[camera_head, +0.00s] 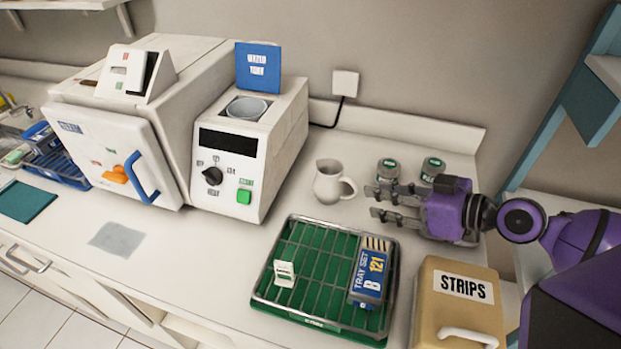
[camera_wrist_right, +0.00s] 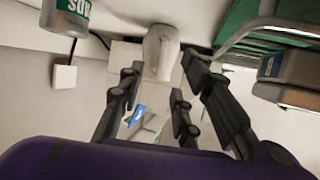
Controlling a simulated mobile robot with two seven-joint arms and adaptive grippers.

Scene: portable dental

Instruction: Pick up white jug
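The white jug (camera_head: 328,183) stands upright on the counter, with its handle on the right side, toward my right gripper. My right gripper (camera_head: 374,202) is open and empty, just right of the jug, its fingers pointing left at it. In the right wrist view the jug (camera_wrist_right: 160,52) shows beyond the open fingertips (camera_wrist_right: 160,85), roughly centred between them. A gap shows between the fingers and the jug in the head view. My left gripper is not in view.
Two small jars (camera_head: 388,170) (camera_head: 432,168) stand behind my right gripper; one jar (camera_wrist_right: 68,14) shows in the wrist view. A green tray (camera_head: 310,318) and a STRIPS box (camera_head: 462,318) are in front. A white machine (camera_head: 262,165) stands left of the jug.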

